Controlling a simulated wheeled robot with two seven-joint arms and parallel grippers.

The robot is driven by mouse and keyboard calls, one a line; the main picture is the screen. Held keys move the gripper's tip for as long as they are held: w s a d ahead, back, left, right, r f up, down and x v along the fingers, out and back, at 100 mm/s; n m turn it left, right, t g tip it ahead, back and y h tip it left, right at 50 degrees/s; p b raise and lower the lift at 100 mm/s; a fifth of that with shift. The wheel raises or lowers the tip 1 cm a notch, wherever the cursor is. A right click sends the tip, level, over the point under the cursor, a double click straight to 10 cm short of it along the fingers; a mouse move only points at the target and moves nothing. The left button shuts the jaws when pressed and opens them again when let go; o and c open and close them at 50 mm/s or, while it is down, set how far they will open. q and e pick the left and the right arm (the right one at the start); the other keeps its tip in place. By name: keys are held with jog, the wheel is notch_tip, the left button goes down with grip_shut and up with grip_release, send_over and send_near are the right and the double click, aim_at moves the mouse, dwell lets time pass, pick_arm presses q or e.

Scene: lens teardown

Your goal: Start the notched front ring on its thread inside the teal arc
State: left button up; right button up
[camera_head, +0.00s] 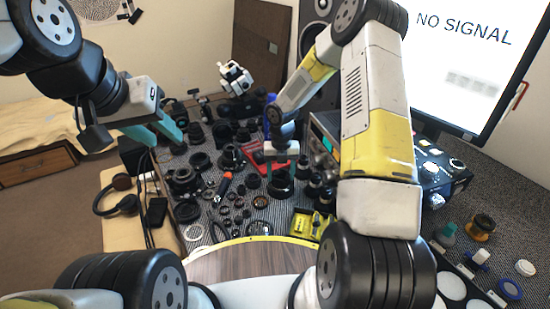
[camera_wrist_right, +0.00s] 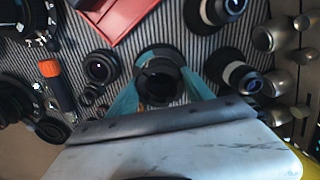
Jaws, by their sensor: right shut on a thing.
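My right gripper (camera_head: 281,162) reaches down over the crowded table. In the right wrist view, its two teal fingers (camera_wrist_right: 158,88) are shut on a dark round ring (camera_wrist_right: 158,82), one finger on each side. A teal curved edge (camera_wrist_right: 160,52) shows just beyond the ring's far rim. I cannot tell whether the ring touches a thread, and its notches are too small to see. In the head view a black cylindrical part (camera_head: 280,187) sits just below the right gripper. My left gripper (camera_head: 168,140) hangs at the table's left side with its teal fingers apart and empty.
Several black lens parts and rings crowd the striped mat. A red tray (camera_wrist_right: 115,15) lies close beyond the right gripper. An orange-handled tool (camera_head: 226,178) lies to its left. A yellow box (camera_head: 308,223) stands near the front, and a monitor (camera_head: 465,60) rises at right.

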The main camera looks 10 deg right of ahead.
dwell(0.3)
jog(key=o, duration=1.4)
notch_tip(320, 180, up, 7)
jog(key=shift+r, duration=0.1)
jog(key=s+d+r+m+t, duration=0.1)
jog(key=s+d+r+m, duration=0.1)
jog(key=s+r+m, duration=0.5)
jog(key=s+d+r+m+t, duration=0.1)
jog(key=s+r+m+t, duration=0.15)
jog(key=r+m, duration=0.85)
jog(key=s+r+m+t+y, duration=0.1)
jog(key=s+r+m, duration=0.4)
jog(key=s+m, duration=0.2)
jog(key=s+r+m+t+y, duration=0.1)
jog(key=s+r+m, duration=0.4)
jog(key=s+m, duration=0.3)
jog(key=shift+s+a+r+m+t, duration=0.25)
jog(key=shift+s+a+m+t, duration=0.1)
jog(key=shift+m, duration=0.35)
